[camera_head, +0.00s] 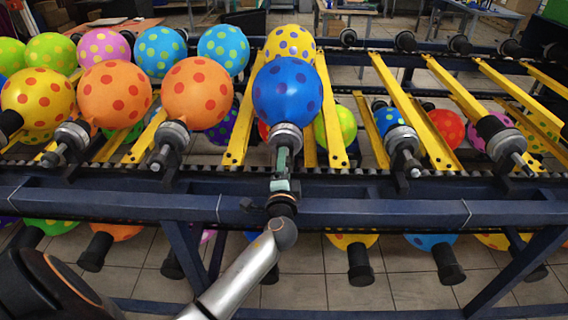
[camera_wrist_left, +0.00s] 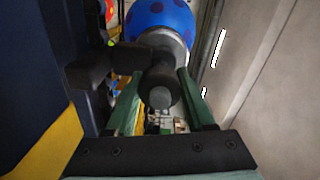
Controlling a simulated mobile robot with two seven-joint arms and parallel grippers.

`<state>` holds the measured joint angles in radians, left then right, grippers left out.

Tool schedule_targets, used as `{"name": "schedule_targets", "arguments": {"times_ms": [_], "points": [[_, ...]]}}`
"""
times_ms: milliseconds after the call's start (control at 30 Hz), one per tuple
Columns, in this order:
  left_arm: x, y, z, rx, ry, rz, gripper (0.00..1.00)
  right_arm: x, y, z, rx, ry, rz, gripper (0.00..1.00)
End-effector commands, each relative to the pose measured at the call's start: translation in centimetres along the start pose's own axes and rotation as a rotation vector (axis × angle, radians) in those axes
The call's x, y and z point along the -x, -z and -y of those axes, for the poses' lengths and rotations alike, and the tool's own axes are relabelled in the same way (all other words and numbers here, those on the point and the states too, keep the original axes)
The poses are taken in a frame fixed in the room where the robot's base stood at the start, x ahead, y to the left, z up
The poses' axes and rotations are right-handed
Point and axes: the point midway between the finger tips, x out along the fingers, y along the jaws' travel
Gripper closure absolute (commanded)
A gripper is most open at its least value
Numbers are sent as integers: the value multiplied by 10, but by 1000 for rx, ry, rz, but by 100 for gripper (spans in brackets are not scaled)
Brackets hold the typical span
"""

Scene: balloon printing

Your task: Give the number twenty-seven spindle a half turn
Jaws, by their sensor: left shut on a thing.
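A blue balloon with dark spots (camera_head: 288,92) sits on a spindle (camera_head: 286,129) with a silver collar, at the middle of the rack. My left gripper (camera_head: 283,158), with green fingers, reaches up from below and is shut on the shaft of this spindle. In the left wrist view the round dark spindle end (camera_wrist_left: 160,97) lies between the two fingers, with the blue balloon (camera_wrist_left: 158,18) beyond it. No number is legible on the spindle. My right gripper is not in view.
A spindle with an orange balloon (camera_head: 197,93) stands to the left, and an empty spindle (camera_head: 403,144) to the right. Yellow slanted bars (camera_head: 398,95) run between spindles. A dark blue rail (camera_head: 400,212) crosses in front, with more balloons hanging below.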

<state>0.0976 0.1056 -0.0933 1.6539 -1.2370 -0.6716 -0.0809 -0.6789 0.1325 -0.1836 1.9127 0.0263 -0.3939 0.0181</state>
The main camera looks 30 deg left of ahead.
Motion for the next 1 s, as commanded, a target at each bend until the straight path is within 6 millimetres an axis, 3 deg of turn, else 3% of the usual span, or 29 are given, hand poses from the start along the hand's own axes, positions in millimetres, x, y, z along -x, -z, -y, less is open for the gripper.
{"name": "schedule_targets", "arguments": {"times_ms": [33,300,633,767,1000], "points": [[-1,0,2,0,3,0,44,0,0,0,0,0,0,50],[0,0,1,1,2,0,16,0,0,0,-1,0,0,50],[7,0,-1,1,-1,-1,16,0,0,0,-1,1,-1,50],[25,0,-2,1,-1,-1,16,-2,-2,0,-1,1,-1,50],[78,-1,-3,2,-3,0,16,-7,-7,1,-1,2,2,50]]}}
